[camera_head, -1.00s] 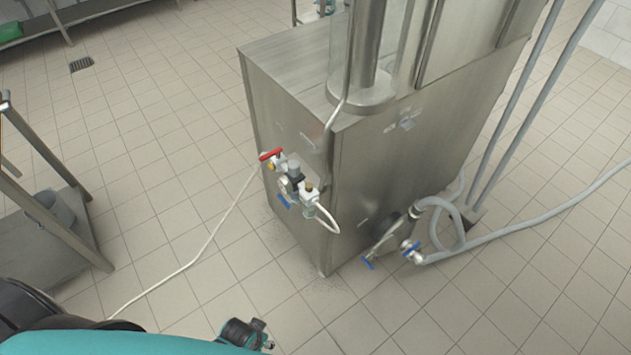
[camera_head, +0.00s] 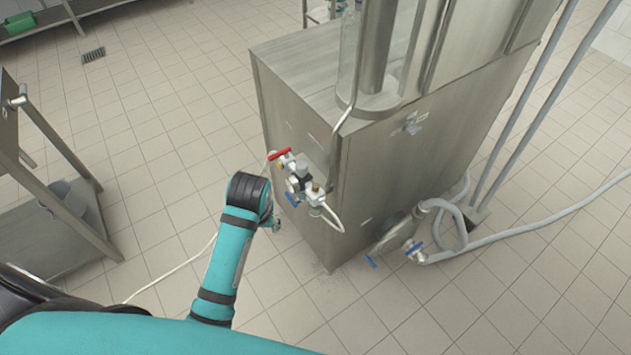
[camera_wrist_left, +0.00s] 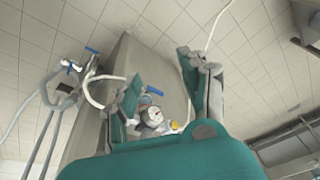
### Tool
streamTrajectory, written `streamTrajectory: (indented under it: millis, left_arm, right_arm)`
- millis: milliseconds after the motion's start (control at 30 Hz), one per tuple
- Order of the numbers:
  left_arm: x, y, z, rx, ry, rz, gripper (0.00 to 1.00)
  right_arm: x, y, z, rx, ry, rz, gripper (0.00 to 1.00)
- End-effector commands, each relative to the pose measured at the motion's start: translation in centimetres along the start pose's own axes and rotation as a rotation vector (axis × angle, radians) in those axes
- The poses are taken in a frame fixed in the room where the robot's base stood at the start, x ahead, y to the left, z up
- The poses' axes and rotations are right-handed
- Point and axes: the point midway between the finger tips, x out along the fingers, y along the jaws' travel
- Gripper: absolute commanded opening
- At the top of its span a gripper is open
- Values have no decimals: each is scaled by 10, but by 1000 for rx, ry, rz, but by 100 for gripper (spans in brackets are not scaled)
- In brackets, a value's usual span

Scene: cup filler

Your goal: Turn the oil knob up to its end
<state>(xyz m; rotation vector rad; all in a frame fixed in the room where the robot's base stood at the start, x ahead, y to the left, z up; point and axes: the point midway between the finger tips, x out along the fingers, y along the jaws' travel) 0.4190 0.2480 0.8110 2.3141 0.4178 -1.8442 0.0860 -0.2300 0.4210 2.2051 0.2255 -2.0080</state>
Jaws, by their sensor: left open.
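The valve unit (camera_head: 302,174) is on the side of the steel machine. It has a red lever (camera_head: 280,154), a grey cap, a small brass-coloured top (camera_head: 316,187) and a blue lever (camera_head: 292,200). I cannot tell for certain which part is the oil knob. My left gripper (camera_head: 276,224) is mostly hidden behind my wrist, just left of the unit. In the left wrist view my left gripper (camera_wrist_left: 160,72) is open and empty. A round gauge (camera_wrist_left: 155,117) and a yellow part (camera_wrist_left: 175,125) show between and beyond its fingers, apart from them. My right gripper is not in view.
The steel machine (camera_head: 385,190) stands on a tiled floor. A white hose runs across the floor at left. Blue-handled valves (camera_head: 414,250) and grey hoses sit low at the machine's right side. A metal rack (camera_head: 60,220) stands at left.

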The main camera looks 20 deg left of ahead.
Motion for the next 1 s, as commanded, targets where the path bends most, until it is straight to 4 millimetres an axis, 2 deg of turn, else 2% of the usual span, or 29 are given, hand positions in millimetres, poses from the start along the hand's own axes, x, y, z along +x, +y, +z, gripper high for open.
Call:
streamTrajectory:
  millis: [33, 167, 233, 300, 433, 600, 700, 867, 1000]
  left_arm:
    - [-4, 7, -20, -49, -7, 3, 44]
    - [-15, 27, -68, -189, -59, -1, 44]
    - [-26, 44, -96, -265, -98, 2, 44]
    - [-42, 63, -121, -329, -136, 6, 44]
    - [-75, 95, -156, -407, -197, 8, 44]
    - [-102, 117, -174, -446, -237, 3, 44]
    - [-106, 120, -177, -451, -245, -1, 44]
    - [-92, 121, -173, -453, -246, -3, 44]
    - [-67, 123, -167, -452, -247, -3, 44]
  right_arm:
    - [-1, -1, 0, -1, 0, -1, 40]
    - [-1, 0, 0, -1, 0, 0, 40]
    - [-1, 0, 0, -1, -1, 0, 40]
    - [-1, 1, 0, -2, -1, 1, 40]
    - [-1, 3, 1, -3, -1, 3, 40]
    - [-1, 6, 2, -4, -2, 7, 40]
    - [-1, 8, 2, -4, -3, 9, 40]
    - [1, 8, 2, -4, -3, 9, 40]
    - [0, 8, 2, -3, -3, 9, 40]
